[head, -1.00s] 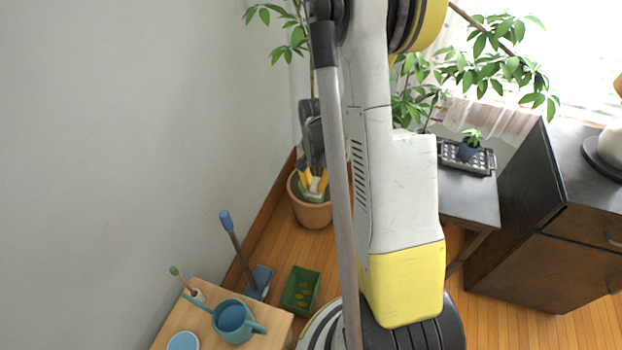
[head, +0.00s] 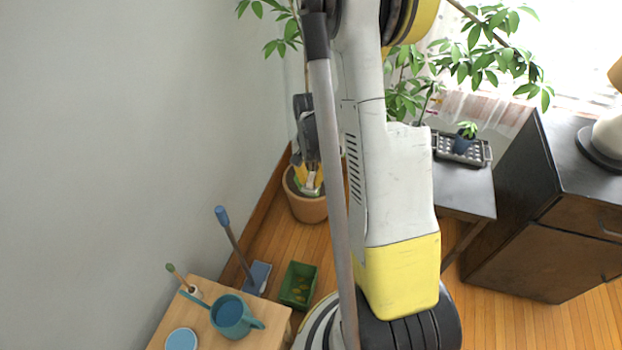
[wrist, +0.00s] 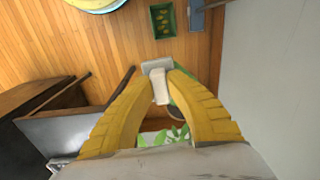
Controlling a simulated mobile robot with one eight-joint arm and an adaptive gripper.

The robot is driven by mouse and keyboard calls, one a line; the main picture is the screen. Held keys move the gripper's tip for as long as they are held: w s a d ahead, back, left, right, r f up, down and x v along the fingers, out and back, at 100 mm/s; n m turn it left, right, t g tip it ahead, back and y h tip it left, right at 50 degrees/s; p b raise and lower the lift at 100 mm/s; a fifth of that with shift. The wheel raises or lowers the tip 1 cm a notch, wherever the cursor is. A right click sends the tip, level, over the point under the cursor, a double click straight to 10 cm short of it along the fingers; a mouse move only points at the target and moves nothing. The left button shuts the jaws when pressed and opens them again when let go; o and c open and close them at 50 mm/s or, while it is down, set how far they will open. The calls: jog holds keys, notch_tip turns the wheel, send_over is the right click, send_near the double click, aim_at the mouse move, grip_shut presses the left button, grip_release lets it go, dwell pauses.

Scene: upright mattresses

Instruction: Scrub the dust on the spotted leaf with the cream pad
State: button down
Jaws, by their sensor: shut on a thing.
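The cream pad (wrist: 157,67) has a pale block head and a short handle. My gripper (wrist: 161,78) has yellow fingers closed around its handle. In the head view, my gripper (head: 310,182) points down over the terracotta pot (head: 308,208), with the pad small between the fingers. A green leaf (wrist: 186,97) shows partly behind the right finger in the wrist view. I cannot make out spots or dust on it, or whether the pad touches it. More green leaves (wrist: 165,135) show low between the fingers.
A wooden table (head: 195,336) with a teal watering can (head: 232,315) stands front left. A green crate (head: 299,286) is on the floor. A dark side table (head: 465,192) with a tray and a dark cabinet (head: 535,250) stand right. The wall is close on the left.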

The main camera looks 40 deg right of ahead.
jog(key=shift+f+b, duration=0.55)
jog(key=shift+b, duration=0.1)
dwell(0.3)
jog(key=shift+w, duration=0.1)
jog(key=shift+w+d, duration=0.25)
jog(key=shift+w, duration=0.7)
jog(key=shift+w+d, duration=0.25)
jog(key=shift+w, duration=0.65)
jog(key=shift+w+d, duration=0.25)
jog(key=shift+w, duration=0.7)
jog(key=shift+s+a+b, duration=0.1)
jog(key=shift+s+a, duration=0.15)
jog(key=shift+s, duration=0.8)
jog(key=shift+s+a+b, duration=0.15)
jog(key=shift+s+a, duration=0.15)
jog(key=shift+s, duration=0.75)
jog(key=shift+s+a+b, duration=0.1)
jog(key=shift+s+a, duration=0.15)
jog(key=shift+s, duration=0.8)
jog(key=shift+w, duration=0.1)
